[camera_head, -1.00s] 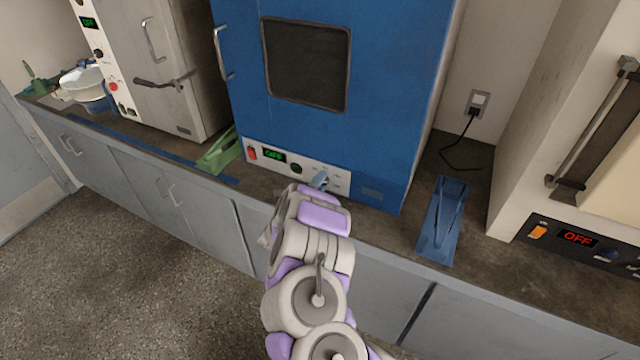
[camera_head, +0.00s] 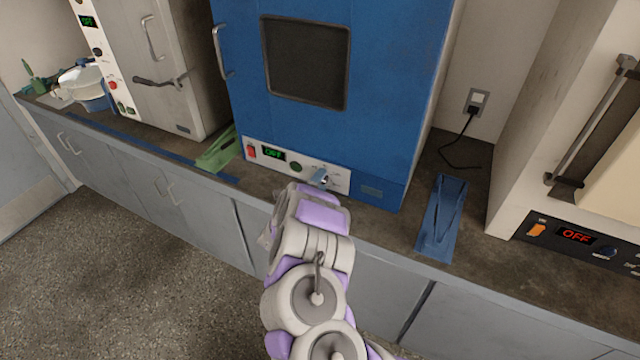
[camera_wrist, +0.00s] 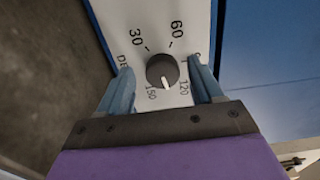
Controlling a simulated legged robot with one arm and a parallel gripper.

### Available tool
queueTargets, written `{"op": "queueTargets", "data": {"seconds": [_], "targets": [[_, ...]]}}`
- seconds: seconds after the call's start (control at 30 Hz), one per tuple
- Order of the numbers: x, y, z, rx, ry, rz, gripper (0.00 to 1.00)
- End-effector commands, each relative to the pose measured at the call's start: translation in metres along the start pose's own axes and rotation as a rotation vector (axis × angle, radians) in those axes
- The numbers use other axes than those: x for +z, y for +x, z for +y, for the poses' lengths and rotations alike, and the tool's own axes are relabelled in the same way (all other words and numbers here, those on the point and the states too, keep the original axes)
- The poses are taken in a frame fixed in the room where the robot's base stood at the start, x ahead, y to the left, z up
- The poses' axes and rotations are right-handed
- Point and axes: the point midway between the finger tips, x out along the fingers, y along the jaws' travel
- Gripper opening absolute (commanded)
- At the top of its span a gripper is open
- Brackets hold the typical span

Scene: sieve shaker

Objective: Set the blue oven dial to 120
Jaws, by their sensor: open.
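The blue oven (camera_head: 300,125) stands at the back of the counter, its white control panel (camera_head: 340,186) low on the front. The black dial (camera_wrist: 162,71) shows in the wrist view with 30, 60, 120 and 150 printed around it. Its white pointer mark points down, between 150 and 120. My gripper (camera_wrist: 161,72) is open, with one blue-grey finger on each side of the dial. I cannot tell whether either finger touches it. In the head view my gripper (camera_head: 320,178) is at the panel and hides the dial. The oven's green display (camera_head: 273,153) reads OFF.
A green object (camera_head: 218,150) and a blue tray-like object (camera_head: 441,218) lie on the counter beside the oven. A grey-white oven (camera_head: 165,65) stands to the left, and another appliance (camera_head: 520,205) with a red OFF display to the right. A wall outlet (camera_head: 476,102) is behind.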

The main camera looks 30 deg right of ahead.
Motion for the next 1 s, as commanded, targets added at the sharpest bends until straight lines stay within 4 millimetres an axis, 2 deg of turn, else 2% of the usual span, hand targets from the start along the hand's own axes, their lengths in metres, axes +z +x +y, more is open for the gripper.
{"op": "queueTargets", "data": {"seconds": [0.17, 0.7, 0.83, 1.0], "targets": [[0.002, -0.024, -0.001, 0.004, 0.001, -0.004, 0.66], [0.001, -0.142, 0.001, 0.005, -0.002, -0.002, 0.66], [0.002, -0.158, 0.001, 0.004, -0.004, -0.004, 0.66], [0.001, -0.169, 0.001, 0.003, -0.003, -0.002, 0.66]]}}
